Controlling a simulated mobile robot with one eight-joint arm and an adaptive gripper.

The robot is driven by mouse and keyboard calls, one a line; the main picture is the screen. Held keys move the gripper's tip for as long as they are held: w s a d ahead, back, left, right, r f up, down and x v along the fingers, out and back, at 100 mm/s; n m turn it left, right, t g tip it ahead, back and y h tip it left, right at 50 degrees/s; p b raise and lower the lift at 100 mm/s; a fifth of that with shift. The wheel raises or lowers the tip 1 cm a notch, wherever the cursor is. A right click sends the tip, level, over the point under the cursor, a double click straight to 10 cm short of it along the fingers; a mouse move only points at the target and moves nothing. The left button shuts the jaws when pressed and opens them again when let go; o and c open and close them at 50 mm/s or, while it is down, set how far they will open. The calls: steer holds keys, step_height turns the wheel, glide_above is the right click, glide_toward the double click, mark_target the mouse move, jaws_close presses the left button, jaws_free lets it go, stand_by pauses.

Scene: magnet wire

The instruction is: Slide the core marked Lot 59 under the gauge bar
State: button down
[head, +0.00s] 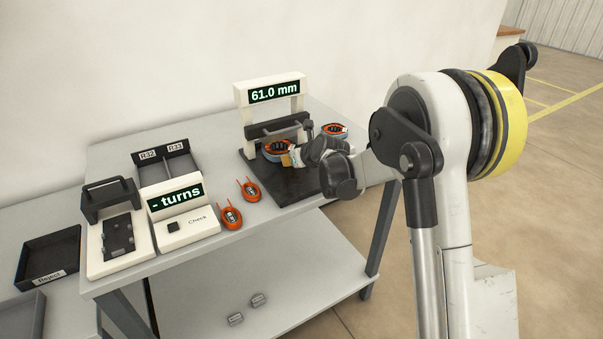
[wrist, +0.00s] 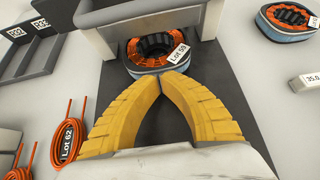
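The core (wrist: 150,66) with a white tag that appears to read Lot 59 lies on the dark plate at the gauge's opening. Its dark bar (head: 278,128) runs across the white gauge frame (head: 241,100), whose display reads 61.0 mm. In the head view the core (head: 272,153) sits low beside the bar, partly behind my gripper; how far under it reaches is unclear. My gripper (wrist: 165,77) has its yellow fingertips together at the core's near side, touching or nearly touching it. Nothing is between the fingers. It also shows in the head view (head: 291,158).
A second tagged core (wrist: 285,20) lies right of the gauge. Orange wire coils (wrist: 70,130) lie left of the plate (wrist: 215,88). A turns counter (head: 185,232), slotted holder (head: 165,158) and Reject tray (head: 50,258) stand farther left. A block marked 35.0 (wrist: 305,83) lies right.

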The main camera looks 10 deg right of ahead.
steer(key=shift+w+a, duration=0.2)
steer(key=shift+w, duration=0.3)
steer(key=shift+w+a, duration=0.15)
steer(key=shift+w, duration=0.35)
steer(key=shift+s+d+r+p, duration=0.15)
steer(key=shift+s+d+r, duration=0.25)
steer(key=shift+s, duration=1.05)
steer(key=shift+s+d+r+p, duration=0.2)
steer(key=shift+s+d, duration=0.35)
steer(key=shift+s, duration=0.85)
steer(key=shift+s+d+r+p, duration=0.1)
steer(key=shift+s+d+r, duration=0.35)
steer(key=shift+s, duration=1)
